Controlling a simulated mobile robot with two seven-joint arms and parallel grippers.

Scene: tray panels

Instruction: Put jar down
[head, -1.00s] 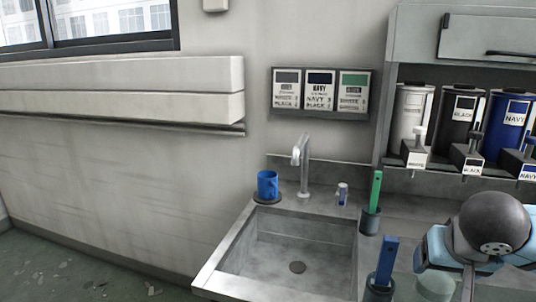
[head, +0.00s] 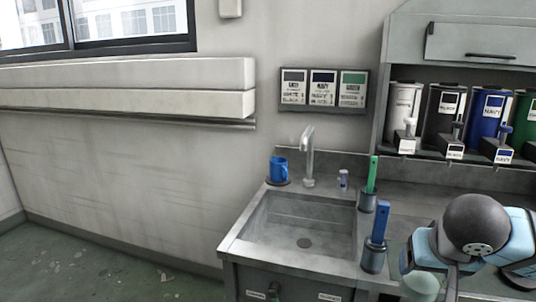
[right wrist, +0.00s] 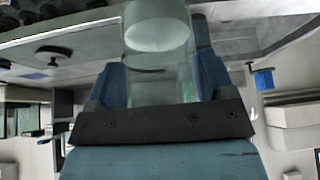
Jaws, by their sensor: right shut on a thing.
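A clear glass jar (right wrist: 152,78) with a pale round end stands out between the two blue fingers of my right gripper (right wrist: 160,60) in the right wrist view. The fingers are shut on its sides. In the head view the jar (head: 421,286) shows only partly at the lower edge, over the counter right of the sink, with my right arm beside it. Whether its base touches anything cannot be seen. My left gripper is not in view.
A steel sink (head: 262,232) lies left of the jar. A holder with a blue-handled tool (head: 380,224) and one with a green-handled tool (head: 372,175) stand between. A blue mug (head: 279,168) stands at the sink's back corner. Labelled dispensers (head: 447,111) line the back.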

